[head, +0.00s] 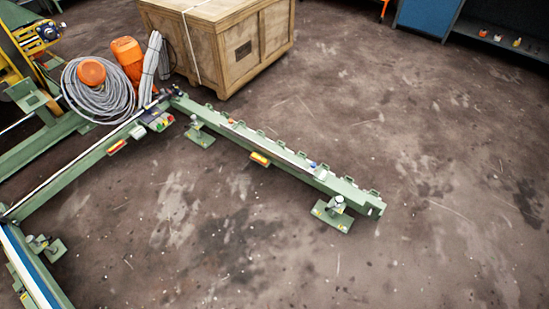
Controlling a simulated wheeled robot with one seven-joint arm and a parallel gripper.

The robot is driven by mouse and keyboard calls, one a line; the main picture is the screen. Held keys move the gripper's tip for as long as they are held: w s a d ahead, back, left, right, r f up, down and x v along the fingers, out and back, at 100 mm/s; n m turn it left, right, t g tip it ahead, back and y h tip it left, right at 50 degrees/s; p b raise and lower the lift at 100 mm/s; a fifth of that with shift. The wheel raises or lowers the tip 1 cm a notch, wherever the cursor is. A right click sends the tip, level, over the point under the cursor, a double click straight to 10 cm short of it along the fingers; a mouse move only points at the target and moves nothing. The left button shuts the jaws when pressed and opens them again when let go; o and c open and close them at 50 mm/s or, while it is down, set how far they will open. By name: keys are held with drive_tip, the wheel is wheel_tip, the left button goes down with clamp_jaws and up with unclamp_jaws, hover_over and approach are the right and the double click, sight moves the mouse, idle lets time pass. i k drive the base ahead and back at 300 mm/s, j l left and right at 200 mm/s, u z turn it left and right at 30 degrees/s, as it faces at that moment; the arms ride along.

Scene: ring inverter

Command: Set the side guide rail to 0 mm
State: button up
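A long green rail (345,189) runs from the upper middle down to the right, with a bright metal strip and several small green brackets along its top. I cannot tell for sure that it is the side guide rail. A small blue part (313,165) sits on it near its right end. A second green beam (80,168) meets it at its left end and carries a small box with coloured parts (158,121). No millimetre scale or setting is readable at this size. My gripper is not in view.
Green feet (333,213) stick out at floor level beside the rail. A wooden crate (225,45), a coiled grey hose (100,95) and orange items (128,55) stand behind its left end. A blue cabinet (425,15) is at the back right. The floor (450,190) to the right is clear.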

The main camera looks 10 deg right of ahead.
sight(309, 173)
drive_tip(key=i+j+u, duration=0.1)
drive_tip(key=i+j, duration=0.15)
drive_tip(key=i, duration=0.25)
drive_tip(key=u, duration=0.45)
drive_tip(key=i, duration=1.15)
drive_tip(key=i+j+z, duration=0.15)
drive_tip(key=i, duration=0.4)
drive_tip(key=i+j+z, duration=0.15)
drive_tip(key=i, duration=0.45)
